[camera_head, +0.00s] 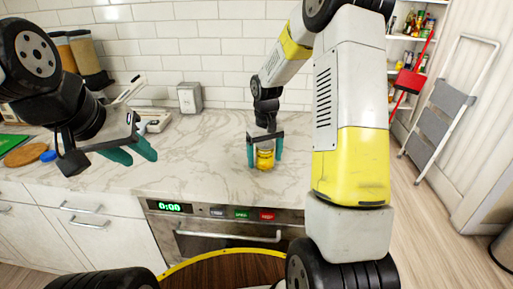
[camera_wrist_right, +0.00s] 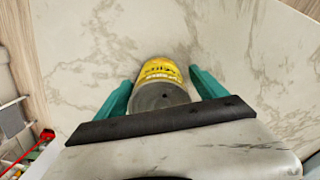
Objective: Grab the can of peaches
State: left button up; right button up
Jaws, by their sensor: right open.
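The can of peaches (camera_head: 264,159) is a yellow can standing on the marble counter, near its front edge. In the right wrist view the can (camera_wrist_right: 160,72) shows its grey metal lid and yellow label. My right gripper (camera_head: 265,161) is open, with one teal finger on each side of the can. In the right wrist view the gripper (camera_wrist_right: 159,85) shows a gap between each finger and the can. My left gripper (camera_head: 142,157) is open and empty above the counter at the left.
The marble counter (camera_head: 205,150) is clear around the can. Canisters (camera_head: 88,57), a wooden board (camera_head: 25,154) and a blue lid (camera_head: 48,156) are at the left. An oven (camera_head: 230,240) is below the counter. A folded step ladder (camera_head: 441,110) leans at the right.

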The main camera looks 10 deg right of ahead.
jog(key=shift+f, duration=0.15)
grip_shut()
dwell(0.4)
